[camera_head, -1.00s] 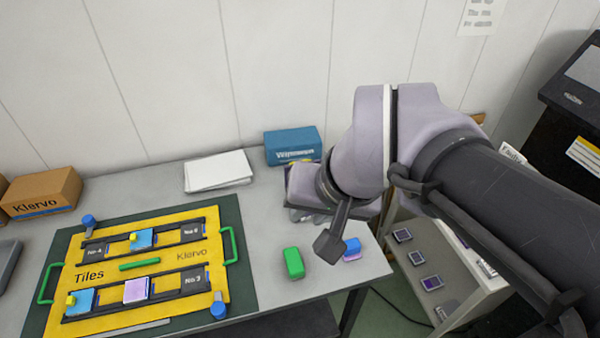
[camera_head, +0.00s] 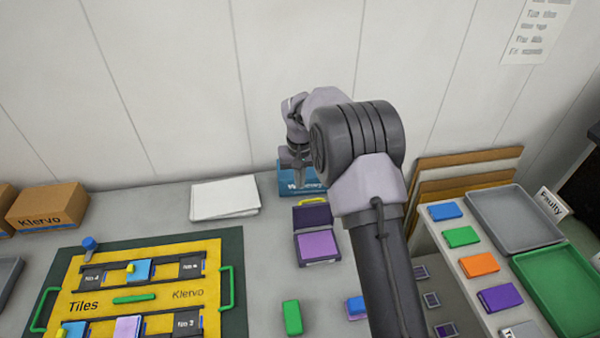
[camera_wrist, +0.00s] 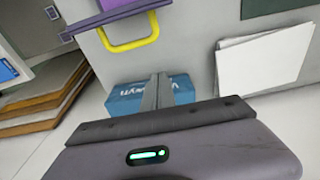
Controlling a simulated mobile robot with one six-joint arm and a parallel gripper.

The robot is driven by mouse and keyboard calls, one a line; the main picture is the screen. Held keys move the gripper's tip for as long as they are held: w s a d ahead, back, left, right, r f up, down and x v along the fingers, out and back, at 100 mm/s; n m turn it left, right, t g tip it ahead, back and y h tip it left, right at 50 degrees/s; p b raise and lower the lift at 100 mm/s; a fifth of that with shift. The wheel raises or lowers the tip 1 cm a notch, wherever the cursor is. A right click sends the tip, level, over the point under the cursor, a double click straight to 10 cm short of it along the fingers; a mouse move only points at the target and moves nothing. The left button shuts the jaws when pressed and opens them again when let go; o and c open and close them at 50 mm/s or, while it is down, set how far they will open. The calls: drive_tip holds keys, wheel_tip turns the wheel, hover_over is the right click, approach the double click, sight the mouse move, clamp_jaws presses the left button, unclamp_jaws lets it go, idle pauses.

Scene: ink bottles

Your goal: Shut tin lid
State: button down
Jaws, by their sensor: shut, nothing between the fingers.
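The tin (camera_head: 300,258) stands open on the grey table, right of the tile board, with a purple pad inside. Its dark purple lid (camera_head: 313,215) is raised at the back, with a yellow handle (camera_head: 319,201) along its far edge. In the wrist view the lid (camera_wrist: 112,12) and handle (camera_wrist: 133,43) show at the upper left. My gripper (camera_head: 301,184) is shut and empty, pointing down behind the lid and in front of the blue box. Its closed fingers (camera_wrist: 158,85) are apart from the handle in the wrist view. My arm covers part of the table to the right.
A blue box (camera_head: 284,178) stands against the wall close to my gripper. A stack of white paper (camera_head: 225,198) lies to its left. The yellow tile board (camera_head: 200,246) and a green block (camera_head: 292,318) are nearer. A shelf with trays (camera_head: 510,218) stands right.

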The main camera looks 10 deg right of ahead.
sight(312, 211)
drive_tip(key=s, duration=0.1)
drive_tip(key=s+f+b, duration=0.1)
drive_tip(key=s, duration=0.1)
drive_tip(key=shift+s+f+b, duration=0.2)
drive_tip(key=shift+s+b, duration=0.1)
